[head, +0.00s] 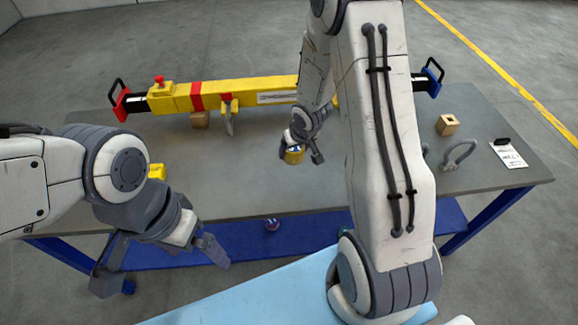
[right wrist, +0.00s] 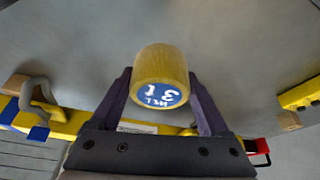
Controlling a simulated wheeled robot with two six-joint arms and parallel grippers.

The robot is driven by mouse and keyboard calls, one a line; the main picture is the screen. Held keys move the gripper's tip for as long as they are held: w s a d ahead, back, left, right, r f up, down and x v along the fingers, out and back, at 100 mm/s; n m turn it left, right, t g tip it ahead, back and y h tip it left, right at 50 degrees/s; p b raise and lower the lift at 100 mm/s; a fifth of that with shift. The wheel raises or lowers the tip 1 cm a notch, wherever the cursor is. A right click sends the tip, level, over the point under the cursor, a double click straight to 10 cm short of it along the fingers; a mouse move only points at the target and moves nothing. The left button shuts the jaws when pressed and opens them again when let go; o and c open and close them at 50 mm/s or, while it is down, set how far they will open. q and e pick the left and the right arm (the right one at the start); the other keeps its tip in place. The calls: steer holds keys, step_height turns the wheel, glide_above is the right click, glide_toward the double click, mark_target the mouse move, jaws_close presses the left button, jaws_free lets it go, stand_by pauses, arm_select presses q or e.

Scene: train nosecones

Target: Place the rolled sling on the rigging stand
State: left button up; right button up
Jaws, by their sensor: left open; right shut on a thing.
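The rolled sling (head: 293,156) is a short yellow roll with a blue label on its end. In the right wrist view the sling (right wrist: 161,66) sits between both fingers, its white-lettered label facing the camera. My right gripper (head: 301,156) is shut on it over the middle of the grey tabletop. I cannot tell whether the roll touches the top. A grey-topped bench with blue legs (head: 250,178), perhaps the rigging stand, fills the middle of the head view. My left gripper (head: 160,263) is open and empty at the bench's front left.
A long yellow beam (head: 270,84) with red and blue ends lies along the back. A yellow block (head: 157,171) is at left. A wooden block (head: 447,125), a grey shackle (head: 460,154) and a tag sheet (head: 509,154) lie at right. The middle top is clear.

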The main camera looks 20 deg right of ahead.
mark_target(299, 161)
step_height(299, 161, down, 5)
steer(key=b, duration=0.2)
steer(key=shift+d+f+b, duration=0.1)
steer(key=shift+d+b, duration=0.05)
steer(key=shift+b, duration=0.2)
steer(key=shift+f+b, duration=0.3)
steer(key=shift+f, duration=1.75)
arm_select(q)
step_height(299, 161, down, 4)
steer(key=shift+f, duration=0.1)
arm_select(e)
steer(key=shift+f, duration=0.15)
steer(key=o, duration=1.5)
steer(key=shift+c, duration=0.2)
steer(key=p+v, duration=0.3)
steer(key=v, duration=0.9)
arm_select(q)
step_height(299, 161, up, 3)
steer(key=shift+r, duration=0.1)
